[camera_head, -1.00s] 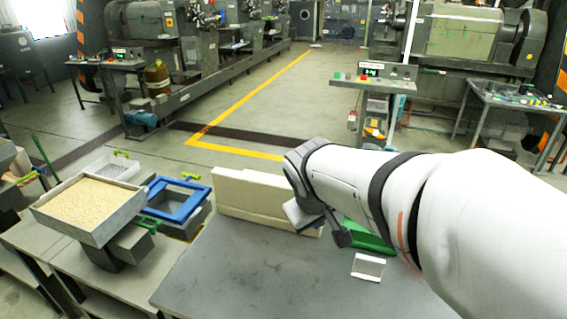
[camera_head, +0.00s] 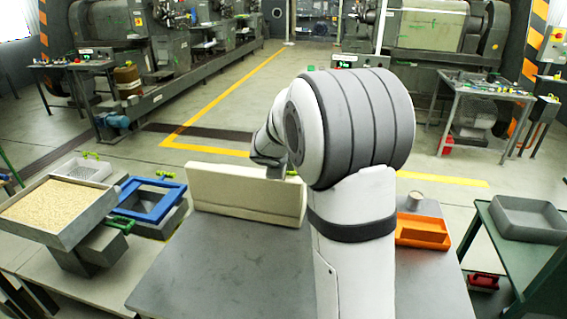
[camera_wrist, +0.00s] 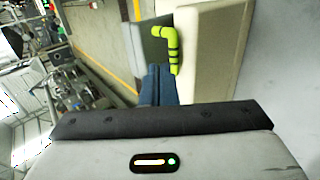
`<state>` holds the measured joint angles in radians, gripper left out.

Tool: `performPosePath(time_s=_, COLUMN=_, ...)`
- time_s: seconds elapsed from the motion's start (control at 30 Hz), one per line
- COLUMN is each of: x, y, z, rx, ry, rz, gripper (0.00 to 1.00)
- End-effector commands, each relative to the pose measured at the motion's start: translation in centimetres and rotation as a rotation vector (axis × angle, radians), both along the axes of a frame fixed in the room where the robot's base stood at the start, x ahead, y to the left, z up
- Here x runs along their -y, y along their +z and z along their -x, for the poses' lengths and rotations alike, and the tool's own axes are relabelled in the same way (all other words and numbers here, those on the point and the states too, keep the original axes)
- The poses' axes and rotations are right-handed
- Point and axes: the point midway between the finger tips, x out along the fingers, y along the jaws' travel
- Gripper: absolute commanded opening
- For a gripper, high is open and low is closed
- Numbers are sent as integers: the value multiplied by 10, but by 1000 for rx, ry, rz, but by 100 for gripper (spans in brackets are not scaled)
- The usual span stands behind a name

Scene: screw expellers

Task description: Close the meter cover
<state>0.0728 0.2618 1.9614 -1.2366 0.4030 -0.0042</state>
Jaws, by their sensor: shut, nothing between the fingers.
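My gripper (camera_wrist: 159,82) shows in the wrist view as blue-grey fingers, shut and empty. Its tips are beside a bent yellow-green handle (camera_wrist: 173,48) on a dark grey panel (camera_wrist: 151,50); I cannot tell whether they touch it. A long beige block (camera_wrist: 212,50) lies just right of the handle. In the head view the same kind of beige block (camera_head: 240,192) stands along the table's far edge, and my wrist is behind its right end. A speck of green shows there. I cannot tell for sure which part is the meter cover.
The grey table (camera_head: 215,265) is mostly bare in front of the block. A blue frame (camera_head: 150,200) and a tray of grain (camera_head: 50,210) stand at the left. An orange tray (camera_head: 422,232) and a small cup (camera_head: 415,200) are right of my arm.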

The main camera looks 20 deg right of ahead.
Motion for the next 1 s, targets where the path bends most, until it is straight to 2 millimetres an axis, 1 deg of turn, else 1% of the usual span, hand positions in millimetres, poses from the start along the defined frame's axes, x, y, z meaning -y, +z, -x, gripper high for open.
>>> performPosePath(time_s=0.03, x=5, y=-8, z=-6, rx=-3, ry=-2, rz=-1, gripper=0)
performPosePath(time_s=0.2, x=17, y=-27, z=-24, rx=-2, ry=-3, rz=-2, gripper=0)
performPosePath(time_s=0.4, x=25, y=-38, z=-36, rx=0, ry=-3, rz=-1, gripper=0)
performPosePath(time_s=0.6, x=27, y=-41, z=-38, rx=0, ry=-3, rz=-1, gripper=0)
performPosePath(time_s=1.0, x=24, y=-38, z=-40, rx=-10, ry=1, rz=-8, gripper=0)
